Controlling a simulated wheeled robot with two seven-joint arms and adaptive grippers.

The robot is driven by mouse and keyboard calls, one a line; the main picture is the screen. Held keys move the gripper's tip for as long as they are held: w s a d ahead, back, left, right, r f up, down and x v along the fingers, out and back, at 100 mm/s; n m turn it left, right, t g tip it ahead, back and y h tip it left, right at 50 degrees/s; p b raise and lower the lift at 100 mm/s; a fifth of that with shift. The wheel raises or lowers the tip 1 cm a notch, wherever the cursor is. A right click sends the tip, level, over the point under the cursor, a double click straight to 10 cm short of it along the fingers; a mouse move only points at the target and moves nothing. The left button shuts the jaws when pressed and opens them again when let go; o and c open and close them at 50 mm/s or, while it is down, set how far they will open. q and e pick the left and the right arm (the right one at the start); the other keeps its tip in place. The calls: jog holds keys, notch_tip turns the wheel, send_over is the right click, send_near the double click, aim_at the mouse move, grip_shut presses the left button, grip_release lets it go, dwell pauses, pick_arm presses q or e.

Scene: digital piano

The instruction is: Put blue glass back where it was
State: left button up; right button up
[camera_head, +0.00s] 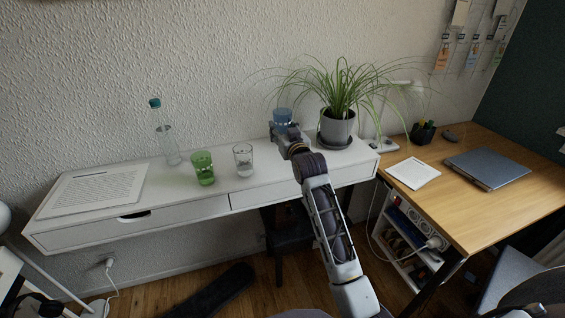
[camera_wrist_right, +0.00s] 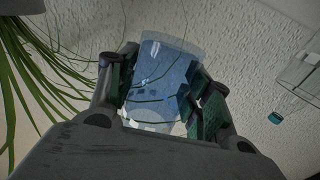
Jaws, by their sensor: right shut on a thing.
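The blue glass (camera_head: 282,115) is at the back of the white desk, just left of the potted plant in the head view. My right gripper (camera_head: 287,130) is shut on it, with its arm reaching in from the lower right. In the right wrist view, the blue glass (camera_wrist_right: 165,80) sits between the two fingers of the right gripper (camera_wrist_right: 160,95). The base of the glass is hidden by the gripper in the head view, so I cannot tell whether it touches the desk. My left gripper is not in view.
A green glass (camera_head: 203,168), a clear glass (camera_head: 243,160) and a bottle (camera_head: 166,140) stand left on the white desk (camera_head: 225,192). The potted plant (camera_head: 337,128) stands close on the right, its leaves hanging around the glass. Papers (camera_head: 95,188) lie at the left end.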

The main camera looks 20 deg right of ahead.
notch_tip(320, 180, down, 5)
jog(key=shift+f+b, duration=0.1)
jog(key=shift+b, duration=0.4)
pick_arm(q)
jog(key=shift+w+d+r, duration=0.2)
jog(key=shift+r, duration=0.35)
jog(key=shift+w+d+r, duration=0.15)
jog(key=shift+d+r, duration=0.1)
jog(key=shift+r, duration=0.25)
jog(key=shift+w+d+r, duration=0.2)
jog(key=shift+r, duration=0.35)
pick_arm(e)
jog(key=shift+f, duration=0.5)
